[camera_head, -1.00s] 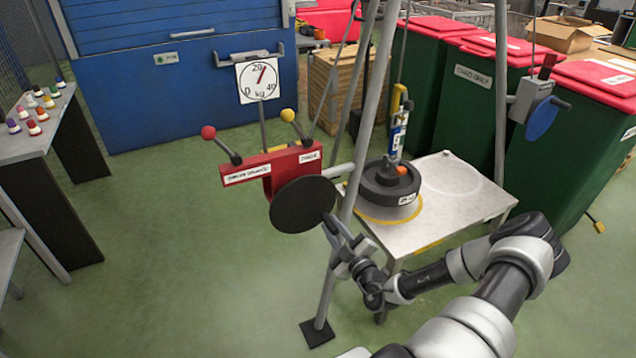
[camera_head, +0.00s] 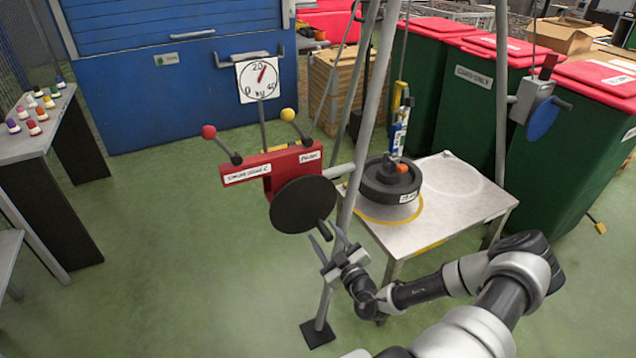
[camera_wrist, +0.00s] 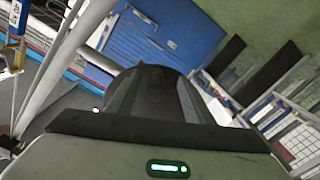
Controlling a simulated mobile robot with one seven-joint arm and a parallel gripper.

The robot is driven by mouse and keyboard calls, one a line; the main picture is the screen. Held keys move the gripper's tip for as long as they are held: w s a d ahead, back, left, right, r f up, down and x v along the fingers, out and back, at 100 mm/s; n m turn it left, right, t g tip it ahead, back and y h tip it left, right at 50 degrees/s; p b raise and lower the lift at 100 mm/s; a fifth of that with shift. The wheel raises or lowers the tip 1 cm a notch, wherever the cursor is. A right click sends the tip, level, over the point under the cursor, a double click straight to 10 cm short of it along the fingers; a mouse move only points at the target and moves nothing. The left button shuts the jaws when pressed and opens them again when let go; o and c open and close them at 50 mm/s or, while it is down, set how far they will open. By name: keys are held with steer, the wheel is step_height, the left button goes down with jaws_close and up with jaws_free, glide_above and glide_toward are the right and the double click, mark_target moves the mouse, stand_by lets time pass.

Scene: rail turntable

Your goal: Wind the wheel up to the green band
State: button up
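A black disc-shaped crank wheel (camera_head: 303,205) with a short black handle (camera_head: 326,230) at its lower right sits below a red winch housing (camera_head: 290,166) on the tripod. My gripper (camera_head: 328,243) is just below the handle, with its two fingers apart; I cannot tell whether they touch the handle. A round dial (camera_head: 259,80) has a red needle near 20. I cannot make out a green band. The wrist view shows mostly dark gripper parts (camera_wrist: 155,95).
Tripod legs (camera_head: 352,170) stand close to my gripper. The table (camera_head: 465,205) and green bins (camera_head: 465,105) are to the right. Red and yellow knobbed levers (camera_head: 209,132) stick up from the housing. A bench of small coloured pieces (camera_head: 30,145) is far left.

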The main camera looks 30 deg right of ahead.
steer(key=shift+d+r, duration=0.1)
steer(key=shift+s+r, duration=0.1)
steer(key=shift+s, duration=0.35)
steer(key=s+p, duration=0.2)
steer(key=s, duration=0.5)
steer(key=shift+d, duration=0.1)
stand_by(0.3)
